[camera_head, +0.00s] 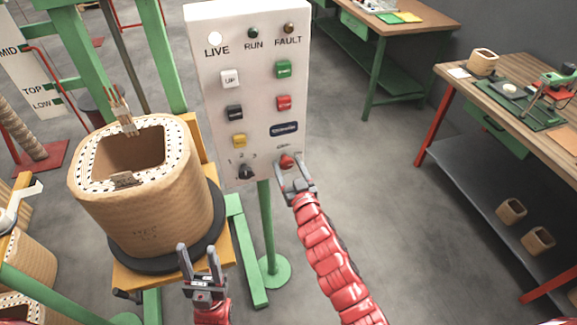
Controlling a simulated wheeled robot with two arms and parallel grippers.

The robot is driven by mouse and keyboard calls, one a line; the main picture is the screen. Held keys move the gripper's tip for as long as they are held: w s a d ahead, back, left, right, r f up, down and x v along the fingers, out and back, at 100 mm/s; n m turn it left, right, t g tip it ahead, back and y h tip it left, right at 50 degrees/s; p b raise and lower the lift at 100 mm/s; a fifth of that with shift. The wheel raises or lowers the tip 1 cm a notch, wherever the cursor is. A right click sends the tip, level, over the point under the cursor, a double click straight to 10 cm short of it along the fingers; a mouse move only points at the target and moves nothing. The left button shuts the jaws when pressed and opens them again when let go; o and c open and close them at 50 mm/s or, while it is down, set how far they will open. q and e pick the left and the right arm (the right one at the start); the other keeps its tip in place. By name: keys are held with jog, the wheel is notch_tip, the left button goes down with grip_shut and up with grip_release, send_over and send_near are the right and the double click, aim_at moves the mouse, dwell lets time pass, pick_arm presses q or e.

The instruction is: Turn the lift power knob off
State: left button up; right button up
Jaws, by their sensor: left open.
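The white control panel (254,60) stands upright on a green post. A small red knob (286,161) sits at its lower right, under a label too small to read. My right gripper (293,170) is at this knob, fingers apart, with the knob near its left finger; I cannot tell whether they touch. A black selector knob (246,172) marked 1 2 3 is to its left. The LIVE lamp (214,38) looks bright white; the RUN lamp (253,33) and FAULT lamp (289,28) look dark. My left gripper (199,256) is open and empty, low before the coil stand.
A large wrapped coil (150,205) stands on a black disc left of the panel, close to my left gripper. Green posts rise behind it. Workbenches stand at the back (420,20) and right (455,75). The grey floor (390,200) right of the panel is clear.

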grip_shut()
jog(key=n+b, duration=0.2)
jog(key=n, duration=0.1)
jog(key=shift+a+f+n, duration=0.1)
jog(key=shift+a+n, duration=0.05)
jog(key=shift+n, duration=0.15)
jog(key=n+b, duration=0.2)
jog(key=n, duration=0.2)
jog(key=shift+n+b, duration=0.3)
jog(key=n+b, duration=0.1)
jog(key=n, duration=0.3)
jog(key=shift+a+n, duration=0.1)
jog(key=shift+n, duration=0.2)
jog(key=n+b, duration=0.1)
jog(key=n, duration=0.4)
jog(key=shift+f, duration=0.15)
jog(key=shift+b, duration=0.3)
